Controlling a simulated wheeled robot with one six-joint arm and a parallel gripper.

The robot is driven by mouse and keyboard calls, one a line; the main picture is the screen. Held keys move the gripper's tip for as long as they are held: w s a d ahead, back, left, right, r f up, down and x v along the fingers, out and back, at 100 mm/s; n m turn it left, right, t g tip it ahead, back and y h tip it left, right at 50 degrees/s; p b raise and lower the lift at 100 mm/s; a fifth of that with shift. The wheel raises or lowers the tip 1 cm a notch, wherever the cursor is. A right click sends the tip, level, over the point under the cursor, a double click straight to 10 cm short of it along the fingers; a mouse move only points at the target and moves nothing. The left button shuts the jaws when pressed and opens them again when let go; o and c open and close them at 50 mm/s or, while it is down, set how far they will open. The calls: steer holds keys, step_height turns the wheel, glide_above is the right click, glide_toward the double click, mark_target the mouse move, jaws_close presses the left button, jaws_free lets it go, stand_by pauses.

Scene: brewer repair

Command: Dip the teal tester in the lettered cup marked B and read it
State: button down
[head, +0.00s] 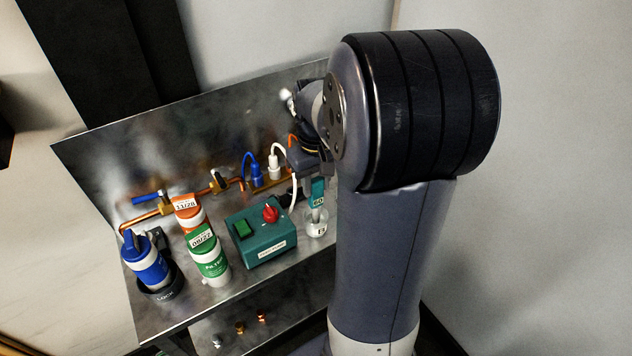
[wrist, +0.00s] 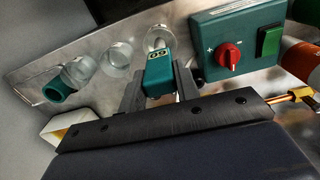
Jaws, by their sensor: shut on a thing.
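The lettered cup marked B (head: 316,229) is clear and stands right under the tester, whose lower end reaches down at the cup's mouth. I cannot tell how deep the tip sits. In the wrist view the cup (wrist: 158,36) is partly hidden behind the tester. My gripper (wrist: 159,88) is shut on the tester; my arm hides much of it in the head view.
A teal control box (head: 262,238) with a red knob and green switch stands close beside the cup. Two more clear cups (wrist: 117,54) (wrist: 79,73) and a teal cylinder (wrist: 55,91) are on the other side. Filter canisters (head: 206,252) and a blue-topped one (head: 150,264) stand left.

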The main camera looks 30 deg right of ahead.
steer(key=shift+r+p, duration=2.75)
steer(key=shift+r, duration=0.75)
steer(key=shift+f, duration=0.15)
